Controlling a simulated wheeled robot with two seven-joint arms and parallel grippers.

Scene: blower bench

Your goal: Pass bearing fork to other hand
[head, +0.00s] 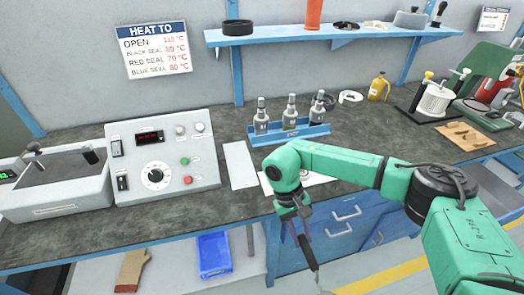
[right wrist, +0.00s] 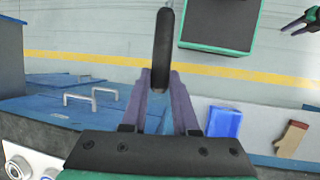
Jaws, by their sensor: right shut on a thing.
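My right gripper (head: 296,214) hangs in front of the bench edge, fingers down. It is shut on the bearing fork (head: 308,252), a dark, slim tool that slants down to the right. In the right wrist view the fork (right wrist: 164,45) is a dark rounded bar held between the purple fingers (right wrist: 160,100) and pointing away from them. Its gripped end is partly hidden. My left gripper (right wrist: 297,24) shows small at the top right of the right wrist view, apart from the fork, with its fingers seemingly apart. It is not in the head view.
The bench (head: 85,222) holds a control box (head: 163,155), a blue rack (head: 290,136) with bottle-like tools, and a yellow bottle (head: 379,88). Blue drawers (head: 335,225) lie behind the fork. A blue bin (head: 214,255) and brown glove (head: 131,270) lie on the lower shelf.

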